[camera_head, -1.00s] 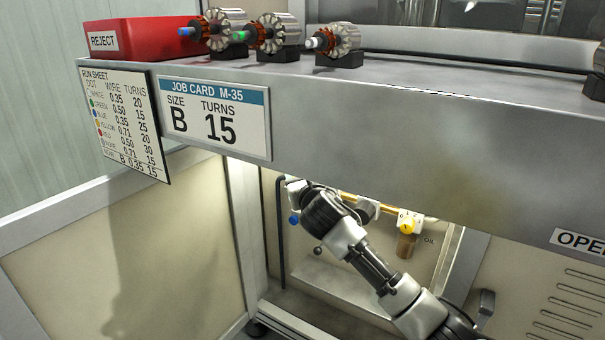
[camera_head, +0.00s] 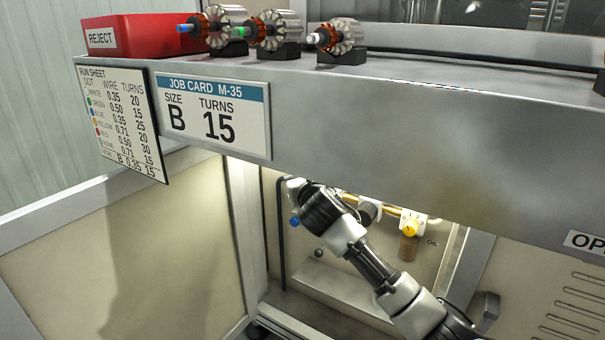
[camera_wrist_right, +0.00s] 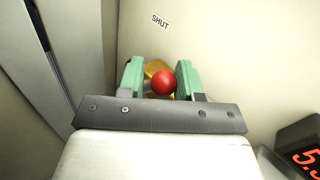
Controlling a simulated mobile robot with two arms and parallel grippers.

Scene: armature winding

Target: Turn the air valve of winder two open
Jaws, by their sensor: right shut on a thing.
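A red ball knob (camera_wrist_right: 163,83) with brass behind it, apparently the air valve's handle, sits between the green fingers of my right gripper (camera_wrist_right: 161,80) in the right wrist view. The gripper is shut on it. A "SHUT" label (camera_wrist_right: 161,21) is on the pale wall just above. In the head view my right arm reaches under the bench, and the bench edge and the arm hide the knob and the fingers. My left gripper is in neither view.
The bench front (camera_head: 400,120) overhangs the recess. Brass piping with a yellow-topped oil unit (camera_head: 410,240) lies right of my arm. A blue knob (camera_head: 295,222) is at left. A red digital display (camera_wrist_right: 308,160) stands at the lower right of the wrist view.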

